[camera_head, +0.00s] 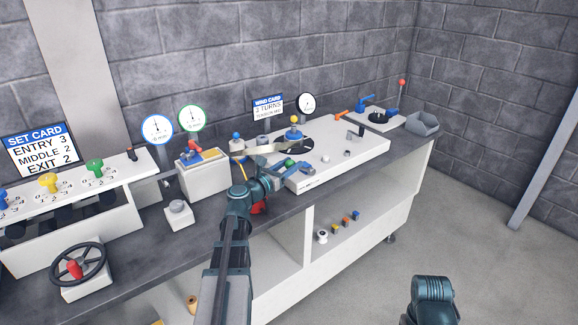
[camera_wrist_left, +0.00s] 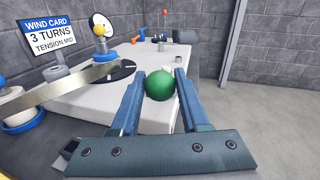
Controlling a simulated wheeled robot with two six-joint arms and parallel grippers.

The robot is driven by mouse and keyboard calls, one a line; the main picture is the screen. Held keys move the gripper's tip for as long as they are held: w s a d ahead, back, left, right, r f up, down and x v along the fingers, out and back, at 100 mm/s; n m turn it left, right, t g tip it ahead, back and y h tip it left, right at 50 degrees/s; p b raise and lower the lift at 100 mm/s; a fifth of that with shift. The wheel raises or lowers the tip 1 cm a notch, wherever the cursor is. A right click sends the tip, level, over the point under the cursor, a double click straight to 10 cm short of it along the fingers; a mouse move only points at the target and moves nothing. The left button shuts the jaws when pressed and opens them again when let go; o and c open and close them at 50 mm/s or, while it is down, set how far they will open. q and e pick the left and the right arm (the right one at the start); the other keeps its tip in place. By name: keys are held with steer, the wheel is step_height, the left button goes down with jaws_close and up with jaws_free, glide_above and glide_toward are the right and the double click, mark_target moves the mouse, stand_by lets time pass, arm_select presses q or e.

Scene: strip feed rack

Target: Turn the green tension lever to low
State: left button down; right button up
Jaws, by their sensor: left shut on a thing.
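The green ball knob of the tension lever (camera_wrist_left: 160,85) sits between the two blue fingers of my left gripper (camera_wrist_left: 161,90) in the left wrist view. The gripper is shut on it, just above the front edge of the white bench unit. The lever's shaft and any low mark are hidden behind the knob and fingers. In the head view my left gripper (camera_head: 292,170) is at the front left of this white unit (camera_head: 345,145), and I cannot make out the knob there. My right gripper is not in view.
A wind card (camera_wrist_left: 51,34) reads 3 turns, tension mid. A metal strip (camera_wrist_left: 70,88) runs to a black disc (camera_wrist_left: 112,72) on the unit, left of the fingers. A yellow-topped post (camera_head: 294,121) stands behind. A grey bin (camera_head: 422,123) is at the far right end.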

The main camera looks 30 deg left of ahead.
arm_select(q)
steer(key=shift+w+r+p, duration=0.3)
steer(key=shift+r, duration=0.2)
steer(key=w+r+p, duration=0.1)
steer(key=w+d+r+p, duration=0.1)
steer(key=w, duration=0.1)
steer(key=w+d+r+p, duration=0.1)
steer(key=r+p, duration=0.1)
steer(key=shift+w, duration=0.25)
steer(key=w+g+p, duration=0.1)
steer(key=w+d+g+p, duration=0.1)
steer(key=p, duration=0.1)
steer(key=w+d+g+p, duration=0.1)
steer(key=p, duration=0.1)
steer(key=shift+w+m, duration=0.25)
steer(key=shift+m, duration=0.15)
steer(key=c, duration=0.9)
jaws_free()
steer(key=shift+f, duration=0.1)
steer(key=o, duration=0.5)
steer(key=shift+w, duration=0.15)
steer(key=shift+c, duration=0.2)
